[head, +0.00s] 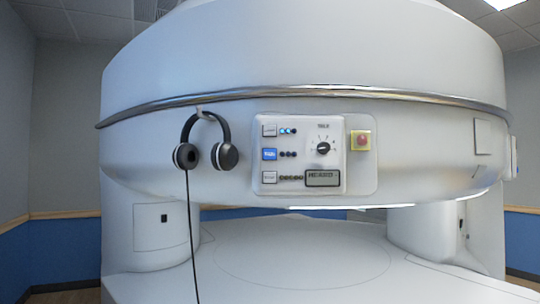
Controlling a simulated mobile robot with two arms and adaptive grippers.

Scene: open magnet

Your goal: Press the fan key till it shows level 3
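The control panel (312,182) is on the front of the magnet's upper housing. Three keys sit in a column at its left: a pale top key (269,130), a blue middle key (269,154) and a pale bottom key (269,177). Their labels are too small to read, so I cannot tell which is the fan key. The lamp row by the top key (287,131) shows bluish-white lit lamps and seems dark at its right end. The lamps by the middle key (288,154) look dark. Neither of my grippers is in view.
Beside the keys are a black dial (323,148), a small grey display (322,178) and a red button on yellow (361,141). Headphones (226,156) hang to the left, their cable running down. The white table (300,252) below is clear.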

